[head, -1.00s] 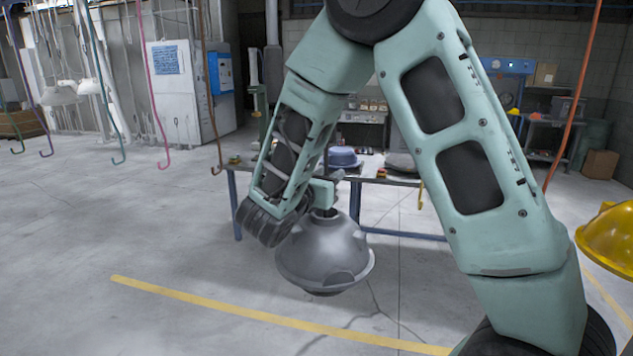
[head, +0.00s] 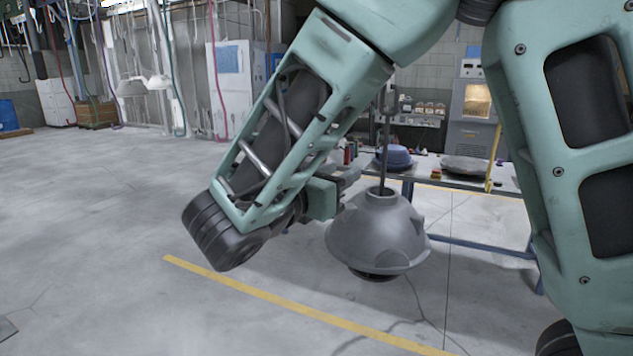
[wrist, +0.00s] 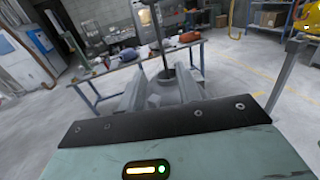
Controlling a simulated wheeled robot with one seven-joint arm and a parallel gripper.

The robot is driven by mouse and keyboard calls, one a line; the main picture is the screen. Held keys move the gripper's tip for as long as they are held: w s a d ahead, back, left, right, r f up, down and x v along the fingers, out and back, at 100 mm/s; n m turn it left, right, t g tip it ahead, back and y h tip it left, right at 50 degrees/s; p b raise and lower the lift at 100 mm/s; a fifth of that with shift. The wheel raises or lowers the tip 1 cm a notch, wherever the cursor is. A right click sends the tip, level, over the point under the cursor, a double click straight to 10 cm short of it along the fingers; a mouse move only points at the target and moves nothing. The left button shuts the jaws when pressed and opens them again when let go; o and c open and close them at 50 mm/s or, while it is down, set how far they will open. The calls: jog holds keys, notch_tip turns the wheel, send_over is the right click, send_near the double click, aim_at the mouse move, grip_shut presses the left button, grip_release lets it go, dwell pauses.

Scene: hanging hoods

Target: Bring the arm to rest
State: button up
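My gripper (head: 345,182) is at the end of my pale green arm, just left of the neck of a grey hood (head: 378,232). A thin dark rod (head: 386,140) rises from the top of the hood, which hangs clear of the floor. In the head view the fingertips look apart from the rod. In the wrist view the grey fingers (wrist: 162,92) appear spread, with the hood (wrist: 168,88) and the rod (wrist: 162,42) beyond and between them. The fingertips blend with the grey hood there, so their exact gap is hard to judge.
A workbench (head: 508,184) with a blue hood (head: 393,157) and a flat grey part (head: 466,166) stands behind. Coloured hooks and pale hoods (head: 158,82) hang at the back left. The floor at left is open, with a yellow line (head: 290,303).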

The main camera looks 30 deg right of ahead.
jog(key=s+a+f+m+g+y+b, duration=0.25)
jog(key=s+f+m+g+y, duration=0.55)
jog(key=s+f, duration=0.65)
jog(key=s+a+f+m+y+b, duration=0.2)
jog(key=s+a+f+m+y, duration=0.4)
jog(key=a+y, duration=0.3)
jog(key=shift+a+m+t, duration=0.3)
jog(key=shift+a+m, duration=0.3)
jog(key=shift+a, duration=0.05)
